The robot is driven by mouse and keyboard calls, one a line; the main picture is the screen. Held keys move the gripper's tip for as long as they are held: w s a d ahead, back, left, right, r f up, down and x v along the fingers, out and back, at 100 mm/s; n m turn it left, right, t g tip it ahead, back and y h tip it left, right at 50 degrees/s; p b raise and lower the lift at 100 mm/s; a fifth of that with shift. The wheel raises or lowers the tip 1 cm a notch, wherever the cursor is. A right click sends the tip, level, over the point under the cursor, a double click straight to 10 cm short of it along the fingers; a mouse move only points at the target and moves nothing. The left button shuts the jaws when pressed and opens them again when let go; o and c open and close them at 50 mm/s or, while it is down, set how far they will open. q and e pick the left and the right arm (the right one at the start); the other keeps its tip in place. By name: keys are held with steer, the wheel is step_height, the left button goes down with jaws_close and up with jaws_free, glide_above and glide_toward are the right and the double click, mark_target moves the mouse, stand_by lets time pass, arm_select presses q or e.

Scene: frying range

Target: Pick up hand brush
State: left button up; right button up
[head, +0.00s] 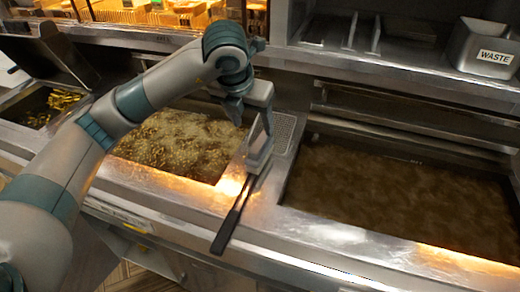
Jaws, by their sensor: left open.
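The likely hand brush (232,220) has a long black handle. It lies on the metal strip between two frying vats, and the handle points toward the front edge. Its far end meets a grey, box-like part under my left gripper, and I cannot tell whether that part is its head. My left gripper (257,128) reaches down from above over this far end. It is open, and I cannot tell whether its fingers touch the brush. My right gripper is out of view.
A vat of bubbling oil (175,145) is left of the strip and a wider oil vat (400,200) is right of it. A grey waste bin (484,48) stands on the back ledge. A smaller fry vat (40,106) is at far left.

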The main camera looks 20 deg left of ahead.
mark_target(258, 143)
arm_select(q)
steer(key=p+x, duration=0.3)
steer(key=x, duration=0.5)
steer(key=shift+w, duration=0.1)
steer(key=shift+w+f, duration=0.15)
steer(key=shift+f, duration=0.3)
steer(key=shift+w+a+f+p, duration=0.1)
steer(key=shift+w+f+p, duration=0.3)
steer(key=shift+f+p, duration=0.4)
steer(key=p+x, duration=0.2)
steer(key=x, duration=0.1)
steer(key=shift+w+a, duration=0.1)
steer(key=shift+w, duration=0.05)
steer(key=shift+f, duration=0.15)
steer(key=shift+f+b, duration=0.25)
steer(key=shift+b, duration=0.35)
